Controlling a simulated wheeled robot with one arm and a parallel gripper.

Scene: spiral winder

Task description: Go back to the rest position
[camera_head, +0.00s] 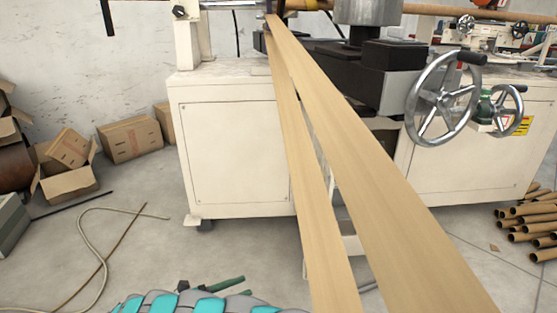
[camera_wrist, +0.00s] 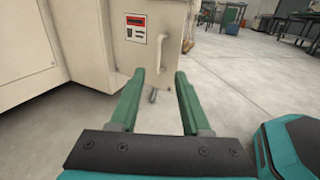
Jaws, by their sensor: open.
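My gripper (camera_wrist: 160,88) shows in the wrist view with its two green fingers spread apart and nothing between them. It faces the lower part of a cream machine cabinet (camera_wrist: 128,62) with a warning label and a handle. In the head view, green finger parts of my gripper (camera_head: 215,285) show low at the bottom edge, beside teal and grey parts of my arm. The spiral winder (camera_head: 235,140) stands ahead, with two tan paper strips (camera_head: 365,175) running from its top down toward the lower right.
Handwheels (camera_head: 441,98) stick out at the winder's right. Cardboard boxes (camera_head: 130,138) lie at the left wall. A hose (camera_head: 82,235) lies on the left floor. Cardboard tubes (camera_head: 530,222) are piled at right. In the wrist view, the floor (camera_wrist: 245,85) at right is open.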

